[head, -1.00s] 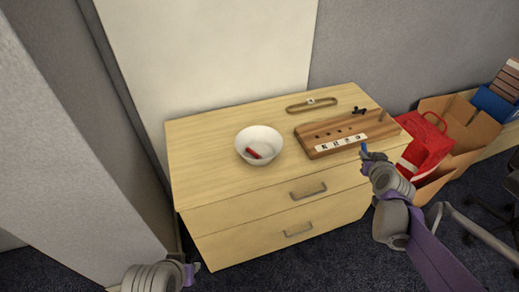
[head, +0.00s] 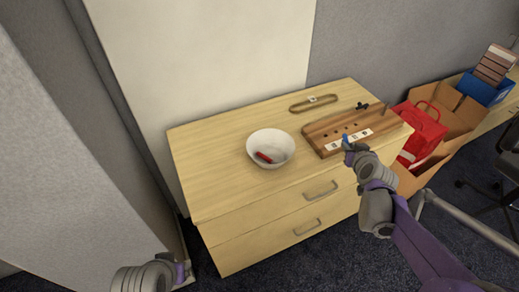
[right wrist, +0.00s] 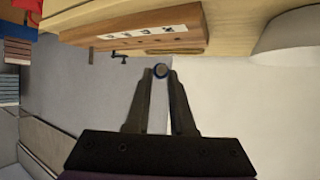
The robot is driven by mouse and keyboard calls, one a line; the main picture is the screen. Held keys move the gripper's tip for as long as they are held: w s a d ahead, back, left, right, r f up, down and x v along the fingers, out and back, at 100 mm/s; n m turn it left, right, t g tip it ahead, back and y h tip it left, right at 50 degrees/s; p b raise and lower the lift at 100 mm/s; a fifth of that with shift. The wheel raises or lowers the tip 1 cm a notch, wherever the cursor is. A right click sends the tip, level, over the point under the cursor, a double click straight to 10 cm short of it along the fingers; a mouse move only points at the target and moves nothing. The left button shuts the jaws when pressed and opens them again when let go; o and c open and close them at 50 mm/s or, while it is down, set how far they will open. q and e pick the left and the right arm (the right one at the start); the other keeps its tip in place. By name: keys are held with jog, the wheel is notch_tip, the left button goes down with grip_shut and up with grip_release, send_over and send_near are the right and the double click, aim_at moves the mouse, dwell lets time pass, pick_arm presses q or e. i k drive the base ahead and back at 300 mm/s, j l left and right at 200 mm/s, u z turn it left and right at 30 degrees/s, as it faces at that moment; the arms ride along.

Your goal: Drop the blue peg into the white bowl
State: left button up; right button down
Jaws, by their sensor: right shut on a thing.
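The white bowl (head: 283,141) stands upright on the wooden dresser top with a red peg (head: 263,157) lying inside it. It also shows at the upper right of the right wrist view (right wrist: 285,35). My right gripper (head: 349,147) is shut on the blue peg (head: 346,141), in front of the wooden peg board (head: 318,136) and to the right of the bowl. In the right wrist view the blue peg (right wrist: 160,71) shows end-on between the fingertips. My left gripper (head: 186,272) is at the lower left, cut off by the frame edge; its fingers are not clear.
A tan loop-shaped object (head: 316,102) lies behind the board, and a small black object (head: 362,106) is near the board's back edge. A red bag (head: 424,128) and a cardboard box (head: 460,122) are at the right. The dresser's left side (head: 205,165) is clear.

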aim_at(275, 161)
jog(key=i+j, duration=0.1)
jog(key=j, duration=0.3)
jog(key=i+j, duration=0.1)
jog(key=j, duration=0.3)
jog(key=i+j, duration=0.1)
jog(key=j, duration=0.3)
jog(key=z, duration=0.05)
